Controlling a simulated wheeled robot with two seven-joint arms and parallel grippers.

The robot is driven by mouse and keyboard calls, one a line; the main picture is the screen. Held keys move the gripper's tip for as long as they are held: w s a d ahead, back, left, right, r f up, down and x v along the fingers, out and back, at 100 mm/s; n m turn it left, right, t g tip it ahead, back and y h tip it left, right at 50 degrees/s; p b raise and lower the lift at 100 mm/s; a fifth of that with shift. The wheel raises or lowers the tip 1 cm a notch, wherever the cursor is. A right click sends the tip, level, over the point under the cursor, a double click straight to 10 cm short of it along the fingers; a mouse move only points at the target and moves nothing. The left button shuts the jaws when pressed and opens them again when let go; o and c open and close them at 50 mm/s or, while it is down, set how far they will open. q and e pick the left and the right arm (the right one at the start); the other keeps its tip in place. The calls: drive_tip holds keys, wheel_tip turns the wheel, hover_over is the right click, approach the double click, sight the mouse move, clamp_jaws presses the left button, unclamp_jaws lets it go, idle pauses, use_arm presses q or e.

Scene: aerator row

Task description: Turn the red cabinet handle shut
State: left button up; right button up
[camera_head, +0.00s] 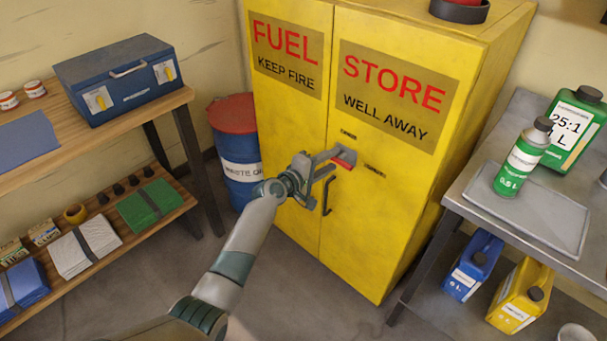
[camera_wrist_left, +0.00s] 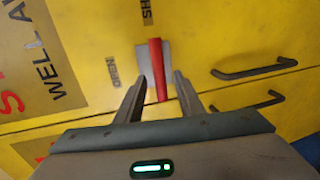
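The red cabinet handle (camera_head: 345,159) sits on a grey plate on the front of the yellow cabinet (camera_head: 378,215). In the left wrist view the red handle (camera_wrist_left: 157,60) runs up and down the picture, with "OPEN" lettering to its left and "SH..." lettering above. My left gripper (camera_head: 333,167) is at the cabinet front. Its two fingers are open on either side of the handle's near end, with a visible gap on each side. The fingers partly cover the handle in the head view. My right gripper is not in view.
Two dark door pulls (camera_wrist_left: 250,70) are close to the handle. A blue drum (camera_head: 240,170) with a red lid stands left of the cabinet. A wooden shelf unit (camera_head: 180,98) is at left, and a grey bench (camera_head: 470,205) with bottles is at right.

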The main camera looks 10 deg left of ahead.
use_arm(q)
drive_tip(key=shift+s+a+r, duration=0.1)
drive_tip(key=shift+s+a, duration=0.2)
drive_tip(key=v, duration=1.6)
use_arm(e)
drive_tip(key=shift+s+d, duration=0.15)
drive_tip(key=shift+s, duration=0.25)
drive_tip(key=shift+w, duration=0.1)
